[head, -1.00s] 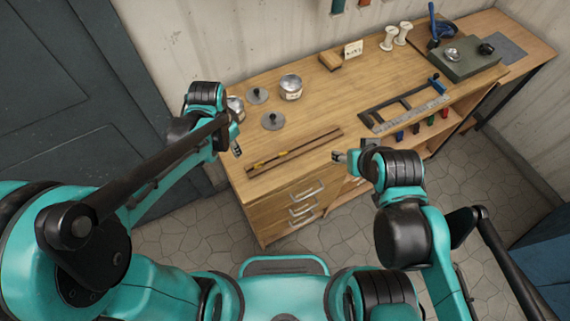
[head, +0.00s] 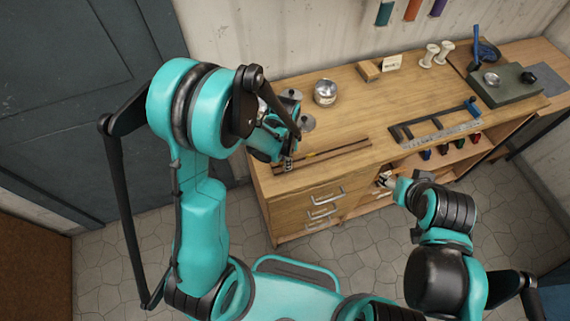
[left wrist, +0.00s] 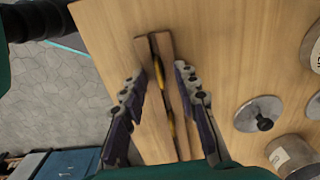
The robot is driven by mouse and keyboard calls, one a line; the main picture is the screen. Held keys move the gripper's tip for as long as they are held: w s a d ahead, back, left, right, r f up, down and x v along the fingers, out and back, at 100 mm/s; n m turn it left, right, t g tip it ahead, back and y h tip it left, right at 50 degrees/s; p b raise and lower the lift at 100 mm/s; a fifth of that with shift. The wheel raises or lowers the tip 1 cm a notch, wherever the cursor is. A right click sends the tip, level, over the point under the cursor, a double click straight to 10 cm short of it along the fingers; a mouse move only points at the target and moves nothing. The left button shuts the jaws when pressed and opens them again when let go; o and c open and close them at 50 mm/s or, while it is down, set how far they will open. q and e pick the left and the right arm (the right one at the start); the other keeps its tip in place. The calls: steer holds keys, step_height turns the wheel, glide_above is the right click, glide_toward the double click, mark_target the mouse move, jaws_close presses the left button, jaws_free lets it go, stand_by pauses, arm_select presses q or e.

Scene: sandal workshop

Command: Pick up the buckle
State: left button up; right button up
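A dark brown wooden strip (head: 340,151) lies near the bench's front edge. In the left wrist view the strip (left wrist: 141,46) has a dark groove with small yellow, brass-like pieces (left wrist: 158,73) in it. I cannot tell whether one of them is the buckle; no other buckle is clear. My left gripper (head: 288,163) is over the strip's left end. In the left wrist view its two fingers (left wrist: 160,72) are spread on either side of the strip, empty. My right gripper (head: 384,181) is beside the bench front; its finger opening is too small to tell.
A tin (head: 325,92) and round knobbed lids (head: 307,123) stand behind my left gripper. A long dark frame with a ruler (head: 438,127) lies to the right. A green-grey block (head: 505,87) sits at the far right. The bench middle (head: 365,108) is clear.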

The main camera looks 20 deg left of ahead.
arm_select(q)
jaws_close()
stand_by(0.3)
